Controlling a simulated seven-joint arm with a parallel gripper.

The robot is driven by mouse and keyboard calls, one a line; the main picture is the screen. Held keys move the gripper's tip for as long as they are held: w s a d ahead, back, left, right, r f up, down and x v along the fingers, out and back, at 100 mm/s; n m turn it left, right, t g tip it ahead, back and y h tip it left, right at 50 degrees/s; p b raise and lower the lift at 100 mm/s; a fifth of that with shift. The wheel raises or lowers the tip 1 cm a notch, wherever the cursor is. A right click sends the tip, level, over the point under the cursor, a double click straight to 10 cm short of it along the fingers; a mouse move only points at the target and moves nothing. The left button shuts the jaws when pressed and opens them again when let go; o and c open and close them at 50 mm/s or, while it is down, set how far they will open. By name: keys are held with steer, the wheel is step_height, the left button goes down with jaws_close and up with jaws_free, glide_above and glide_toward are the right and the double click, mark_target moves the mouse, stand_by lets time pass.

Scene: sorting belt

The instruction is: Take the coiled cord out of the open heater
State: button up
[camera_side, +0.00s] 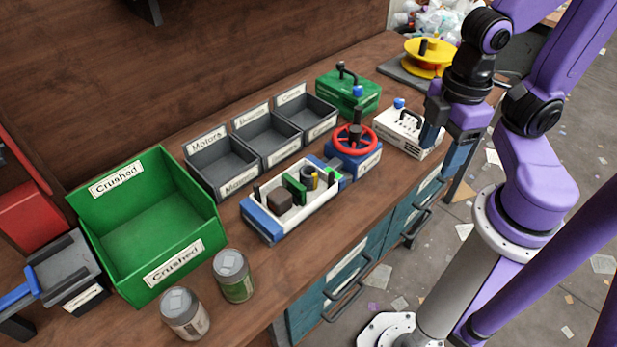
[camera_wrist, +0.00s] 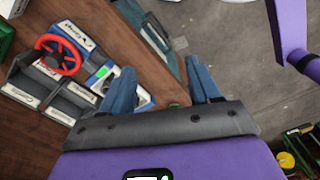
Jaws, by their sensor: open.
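The open heater (camera_side: 262,221) is a white and blue casing on the wooden bench, with its inside facing up. It holds a brown block (camera_side: 279,201), a green board (camera_side: 295,188) and a small dark round part (camera_side: 307,172) beside a yellow one. The dark round part may be the coiled cord; it is too small to be sure. In the wrist view the heater (camera_wrist: 143,99) is partly hidden behind a finger. My gripper (camera_side: 432,134) is open and empty, above the bench's front edge to the right of the heater; its blue fingers (camera_wrist: 163,88) show apart in the wrist view.
A red-wheeled blue device (camera_side: 355,140) stands just behind the heater, and a white box with a handle (camera_side: 405,131) near my gripper. Three grey labelled bins (camera_side: 222,167) line the back. A green Crushed bin (camera_side: 150,230) and two cans (camera_side: 233,277) stand left.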

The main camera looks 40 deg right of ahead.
steer(key=w+a+f+m+y, duration=0.3)
steer(key=a+f, duration=0.3)
steer(key=a, duration=0.2)
steer(key=m+t+h, duration=0.1)
steer(key=m+t, duration=0.6)
steer(key=t, duration=0.5)
glide_toward(313, 173)
steer(key=shift+d+x, duration=0.2)
steer(key=shift+x, duration=4.75)
